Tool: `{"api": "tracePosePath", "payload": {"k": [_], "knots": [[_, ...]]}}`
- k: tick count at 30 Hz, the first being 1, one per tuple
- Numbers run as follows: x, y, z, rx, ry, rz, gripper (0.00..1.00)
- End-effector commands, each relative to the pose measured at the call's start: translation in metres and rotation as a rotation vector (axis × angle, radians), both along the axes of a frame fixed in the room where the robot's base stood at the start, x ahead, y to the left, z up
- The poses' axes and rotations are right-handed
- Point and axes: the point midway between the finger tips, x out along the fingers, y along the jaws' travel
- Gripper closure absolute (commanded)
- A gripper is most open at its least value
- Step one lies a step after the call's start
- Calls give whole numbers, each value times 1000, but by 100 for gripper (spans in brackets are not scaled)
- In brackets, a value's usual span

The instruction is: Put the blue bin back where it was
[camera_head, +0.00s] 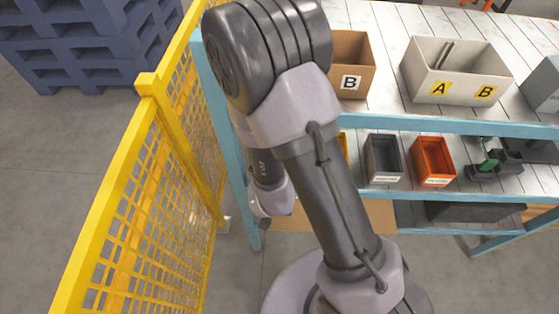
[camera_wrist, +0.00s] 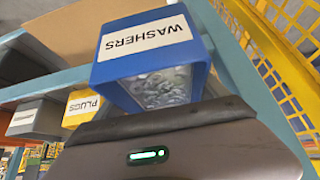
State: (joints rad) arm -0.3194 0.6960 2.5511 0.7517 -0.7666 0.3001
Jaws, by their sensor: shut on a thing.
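The blue bin (camera_wrist: 150,48) is in the wrist view, with a white label reading WASHERS that appears upside down. Small metal washers (camera_wrist: 168,88) show inside it. My gripper (camera_wrist: 165,122) fills the bottom of the wrist view as a dark body with a green light. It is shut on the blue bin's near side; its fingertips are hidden. The bin overlaps the teal shelf rail (camera_wrist: 50,86) in the picture; I cannot tell whether it rests on the shelf. In the head view my arm hides the bin and the gripper's jaws.
Next to the blue bin are a yellow PLUGS bin (camera_wrist: 82,107) and a grey bin (camera_wrist: 36,118). An orange bin (camera_head: 432,160) stands further right on the lower shelf. A cardboard box (camera_head: 350,60) and a cream box (camera_head: 455,72) stand above. A yellow mesh fence (camera_head: 140,215) borders the left.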

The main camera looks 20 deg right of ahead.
Motion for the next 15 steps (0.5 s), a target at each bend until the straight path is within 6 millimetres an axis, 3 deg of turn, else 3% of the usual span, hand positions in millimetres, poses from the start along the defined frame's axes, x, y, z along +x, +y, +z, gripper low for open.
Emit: {"api": "tracePosePath", "payload": {"k": [1,2,7,15], "knots": [[9,-3,-12,4,-11,-4,90],[18,-6,-12,2,-11,-7,90],[57,-19,1,3,-3,-5,90],[91,-30,2,1,-2,-1,90]]}}
